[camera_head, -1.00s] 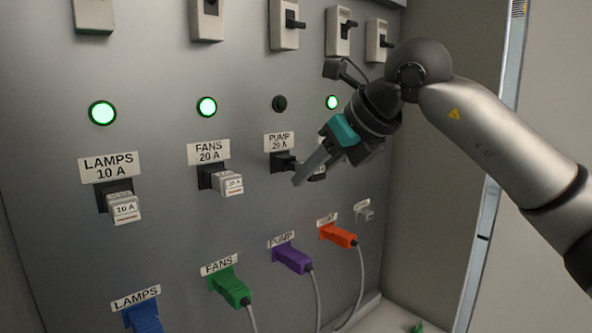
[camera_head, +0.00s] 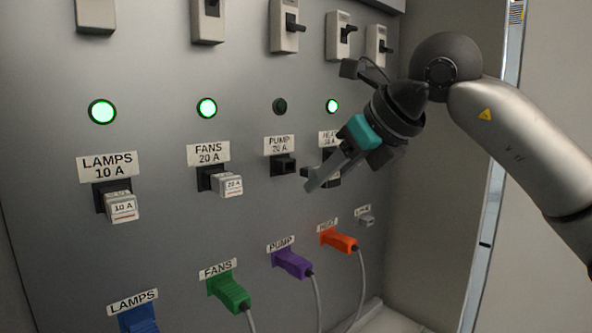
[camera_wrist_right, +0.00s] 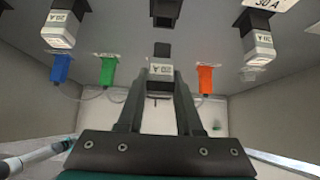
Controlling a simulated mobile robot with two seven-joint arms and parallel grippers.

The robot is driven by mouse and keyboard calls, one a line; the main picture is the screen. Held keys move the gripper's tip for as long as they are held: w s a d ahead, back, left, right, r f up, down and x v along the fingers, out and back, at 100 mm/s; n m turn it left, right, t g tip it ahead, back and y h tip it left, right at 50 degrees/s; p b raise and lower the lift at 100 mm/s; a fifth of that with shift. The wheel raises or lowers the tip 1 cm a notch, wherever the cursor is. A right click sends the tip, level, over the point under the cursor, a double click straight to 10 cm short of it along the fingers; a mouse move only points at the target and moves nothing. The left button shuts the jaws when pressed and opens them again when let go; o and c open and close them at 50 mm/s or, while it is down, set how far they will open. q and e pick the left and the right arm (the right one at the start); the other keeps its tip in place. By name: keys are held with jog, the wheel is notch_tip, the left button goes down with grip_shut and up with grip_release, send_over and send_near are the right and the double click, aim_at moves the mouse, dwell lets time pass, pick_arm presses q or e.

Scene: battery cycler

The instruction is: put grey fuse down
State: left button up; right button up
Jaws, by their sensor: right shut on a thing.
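My right gripper (camera_head: 312,180) is in front of the panel, right of the PUMP 20 A label. In the right wrist view the right gripper (camera_wrist_right: 160,82) is shut on a grey fuse (camera_wrist_right: 160,71) marked 20 A, held between the fingertips. In the head view the fuse is mostly hidden by the fingers. The black PUMP fuse holder (camera_head: 284,165) is empty and apart from the gripper. My left gripper is not in view.
Grey fuses sit in the LAMPS (camera_head: 121,207) and FANS (camera_head: 229,185) holders. The HEAT fuse (camera_wrist_right: 257,45) shows in the wrist view. Blue (camera_head: 139,318), green (camera_head: 229,293), purple (camera_head: 293,263) and orange (camera_head: 339,240) plugs line the panel below. The cabinet floor (camera_head: 395,318) shows at lower right.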

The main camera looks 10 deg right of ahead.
jog(key=shift+f, duration=0.1)
jog(key=s+d+f+m+h+b, duration=0.1)
jog(key=f+m, duration=0.1)
jog(key=f, duration=0.4)
jog(key=s+d+f+m+t+h+b, duration=0.1)
jog(key=f+m+h+b, duration=0.1)
jog(key=f, duration=0.4)
jog(key=s+d+f+m+h+b, duration=0.1)
jog(key=f+m+h, duration=0.1)
jog(key=f, duration=0.4)
jog(key=shift+s+d+f+m+t+b, duration=0.3)
jog(key=shift+d+f+m+b, duration=0.1)
jog(key=s+a+f+n+g+y, duration=0.2)
jog(key=s+a+f+n+y, duration=0.35)
jog(key=s+a+n, duration=0.45)
jog(key=shift+w+a+f+n+g+y, duration=0.2)
jog(key=shift+w+f+n+g+y, duration=0.4)
jog(key=shift+n+g, duration=0.6)
jog(key=shift+w+a+f+n+g+y, duration=0.25)
jog(key=shift+w+f+n+g+y, duration=0.35)
jog(key=shift+n+g, duration=0.55)
jog(key=shift+w+a+f+n+g+y, duration=0.2)
jog(key=shift+w+f+n+g+y, duration=0.2)
jog(key=shift+w+n+g+y, duration=0.55)
jog(key=shift+s+d+h, duration=0.1)
jog(key=shift+s+h, duration=0.2)
jog(key=shift+s, duration=0.05)
